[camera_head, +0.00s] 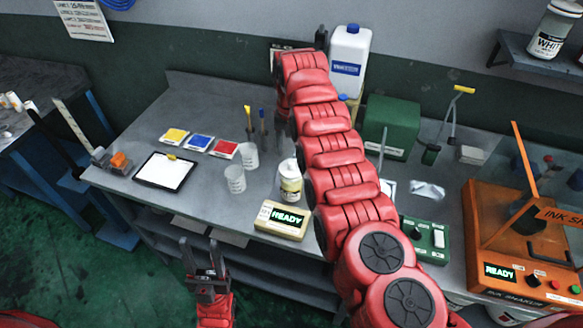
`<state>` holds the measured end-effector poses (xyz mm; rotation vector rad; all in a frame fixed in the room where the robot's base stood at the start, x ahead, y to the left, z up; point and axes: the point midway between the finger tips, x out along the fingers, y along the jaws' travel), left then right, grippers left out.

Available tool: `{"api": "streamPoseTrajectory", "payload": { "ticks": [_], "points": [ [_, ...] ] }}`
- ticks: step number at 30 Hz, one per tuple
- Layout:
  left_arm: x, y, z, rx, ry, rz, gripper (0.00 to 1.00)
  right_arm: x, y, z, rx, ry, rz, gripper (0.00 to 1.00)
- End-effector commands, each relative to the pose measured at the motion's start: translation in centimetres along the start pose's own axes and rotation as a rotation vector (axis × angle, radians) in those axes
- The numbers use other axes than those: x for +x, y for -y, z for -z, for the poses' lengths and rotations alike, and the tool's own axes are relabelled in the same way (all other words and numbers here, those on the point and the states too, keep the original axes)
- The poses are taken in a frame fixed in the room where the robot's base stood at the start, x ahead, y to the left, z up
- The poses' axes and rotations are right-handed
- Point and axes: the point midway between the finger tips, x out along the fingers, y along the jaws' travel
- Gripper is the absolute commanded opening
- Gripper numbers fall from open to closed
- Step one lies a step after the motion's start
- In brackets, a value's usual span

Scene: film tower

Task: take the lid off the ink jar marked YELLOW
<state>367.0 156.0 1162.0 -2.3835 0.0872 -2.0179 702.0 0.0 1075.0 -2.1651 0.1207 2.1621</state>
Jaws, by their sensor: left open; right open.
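A small jar (290,183) with a pale top and a cream-yellow label stands upright at the rear of the READY scale (281,221). I cannot read its label; it looks like the yellow ink jar, with a lid on. My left gripper (203,258) is open and empty, in front of the table's front edge, left of and nearer than the jar.
Two clear cups (235,179) (248,155) stand left of the jar. Yellow, blue and red cards (200,142) and a white-screened tablet (166,171) lie further left. A green box (391,127), a white jug (349,62) and an orange machine (490,235) are to the right.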

Motion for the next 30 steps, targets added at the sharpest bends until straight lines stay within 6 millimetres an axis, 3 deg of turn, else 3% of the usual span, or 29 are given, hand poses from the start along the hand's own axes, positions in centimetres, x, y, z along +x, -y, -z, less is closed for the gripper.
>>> {"api": "streamPoseTrajectory", "payload": {
  "ticks": [10, 17, 27, 30],
  "points": [
    [1.9, 0.1, 0.3, 0.0, 0.0, 0.0, 0.5, 4.4, 0.0, -0.2, -0.001, 0.006, -0.003, 0.61],
    [1.8, 0.1, 0.3, 0.0, 0.0, 0.0, 0.5, 4.7, 0.1, 0.0, 0.0, 0.0, 0.0, 0.61],
    [1.8, 0.1, 0.3, 0.0, 0.0, 0.0, 0.5, 4.7, 0.0, 0.0, 0.0, 0.0, 0.0, 0.0],
    [1.8, 0.1, 0.3, 0.0, 0.0, 0.0, 0.5, 4.7, 0.0, 0.0, 0.0, 0.0, 0.0, 0.0]
  ]
}}
